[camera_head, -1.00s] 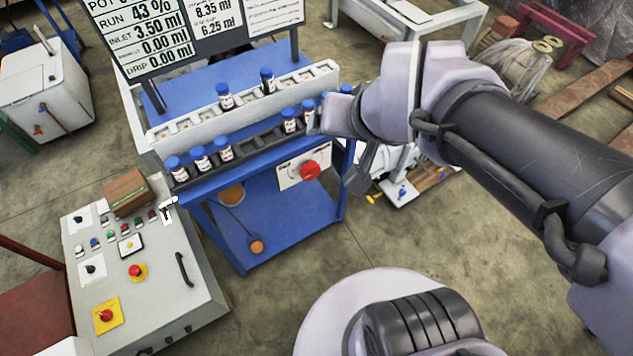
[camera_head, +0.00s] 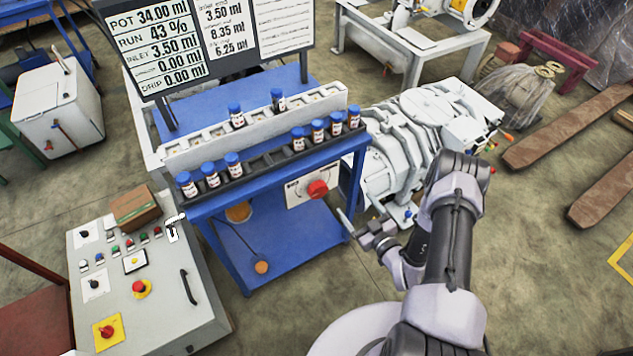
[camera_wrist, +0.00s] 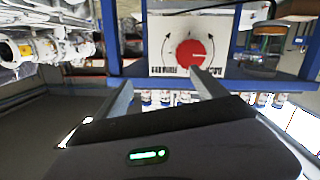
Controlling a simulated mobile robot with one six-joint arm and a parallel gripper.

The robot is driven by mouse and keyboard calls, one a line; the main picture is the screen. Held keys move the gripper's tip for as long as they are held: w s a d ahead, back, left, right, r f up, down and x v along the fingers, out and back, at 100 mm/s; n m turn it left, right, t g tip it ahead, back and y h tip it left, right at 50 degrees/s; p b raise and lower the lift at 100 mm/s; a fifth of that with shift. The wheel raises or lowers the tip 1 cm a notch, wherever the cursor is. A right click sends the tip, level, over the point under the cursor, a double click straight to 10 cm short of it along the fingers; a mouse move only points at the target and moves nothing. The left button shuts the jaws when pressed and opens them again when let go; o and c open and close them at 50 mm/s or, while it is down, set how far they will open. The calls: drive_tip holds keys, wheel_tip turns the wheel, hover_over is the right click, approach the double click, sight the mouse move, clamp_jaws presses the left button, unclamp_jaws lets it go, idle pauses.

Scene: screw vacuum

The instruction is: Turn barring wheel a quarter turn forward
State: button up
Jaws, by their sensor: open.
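My gripper (camera_head: 348,226) is open and empty beside the front right corner of the blue bench. In the wrist view its two fingers (camera_wrist: 160,88) are spread apart. They point toward a white plate with curved arrows and a red round knob (camera_wrist: 190,53), seen upside down. In the head view the red knob (camera_head: 317,188) is on the bench's front, left of and above the gripper, with a gap between. A yellow wheel-like part (camera_head: 470,9) sits on a machine at the top right, partly cut off. I cannot tell which part is the barring wheel.
The blue bench (camera_head: 275,245) carries several blue-capped bottles in racks and a display board (camera_head: 200,40). A white pump (camera_head: 420,130) stands right of it. A grey control cabinet (camera_head: 140,280) is at left. Brown beams (camera_head: 565,125) lie on the floor at right.

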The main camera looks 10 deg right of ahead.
sight(320, 192)
drive_tip(key=s+a+f+t+y, duration=0.1)
drive_tip(key=s+a+f+y, duration=0.15)
drive_tip(key=s+a, duration=0.25)
drive_tip(key=shift+n+h, duration=0.4)
drive_tip(key=shift+h, duration=0.05)
drive_tip(key=b+x, duration=0.5)
drive_tip(key=x, duration=1)
drive_tip(key=shift+w+f, duration=0.15)
drive_tip(key=shift+w, duration=0.1)
drive_tip(key=shift+w+a, duration=0.1)
drive_tip(key=shift+w, duration=0.3)
drive_tip(key=c, duration=1.4)
